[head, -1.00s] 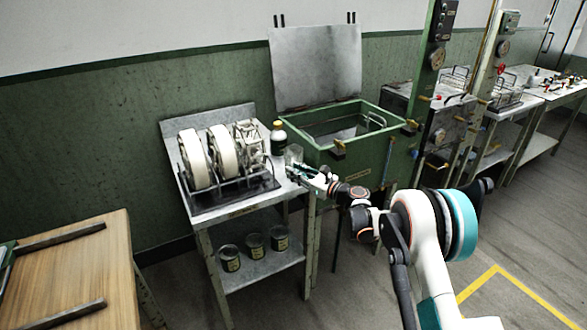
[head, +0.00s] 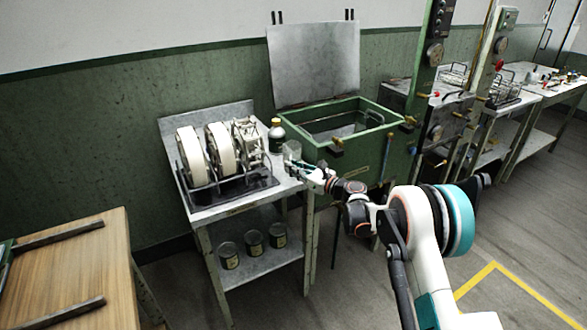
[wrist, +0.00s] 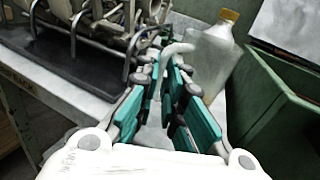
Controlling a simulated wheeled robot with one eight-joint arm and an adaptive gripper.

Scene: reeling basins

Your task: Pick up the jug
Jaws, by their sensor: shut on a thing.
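The jug (head: 292,150) is clear and stands upright at the right end of the metal table, beside the green basin. It also shows in the wrist view (wrist: 210,62), just beyond the fingertips, with its pale handle (wrist: 176,48) between them. My gripper (wrist: 166,62) is shut on the handle, with its teal-padded fingers on either side. It also shows in the head view (head: 300,167), at the jug's near side. Whether the jug's base touches the table is hidden.
A rack of white reels (head: 222,152) fills the table's left part. The green basin (head: 350,160) is close on the right. Several cans (head: 254,243) stand on the lower shelf.

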